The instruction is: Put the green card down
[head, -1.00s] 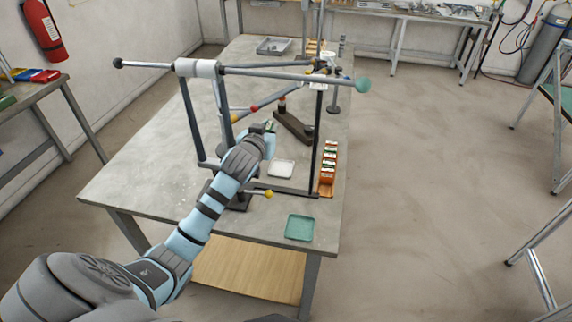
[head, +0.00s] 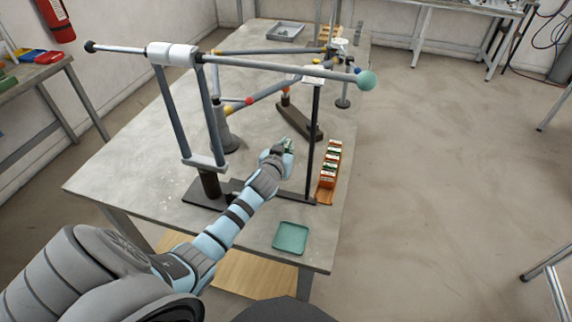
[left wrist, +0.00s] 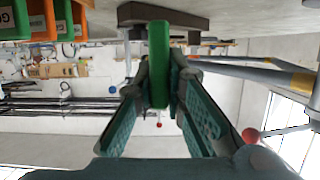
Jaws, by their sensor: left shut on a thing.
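My left gripper (head: 286,146) is shut on the green card (left wrist: 159,62). In the left wrist view the card is seen edge-on, upright between the two teal finger pads (left wrist: 160,95). In the head view the gripper is above the table, inside the frame jig and left of its thin black post (head: 314,140); the card is too small there to make out clearly. A green tray (head: 291,238) lies bare near the table's front right corner. My right gripper is not in view.
An orange rack (head: 329,165) of several green and orange cards stands at the table's right edge; it also shows in the left wrist view (left wrist: 52,70). The jig's long bar (head: 285,67) crosses above. A dark brown block (head: 299,124) lies beyond the gripper.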

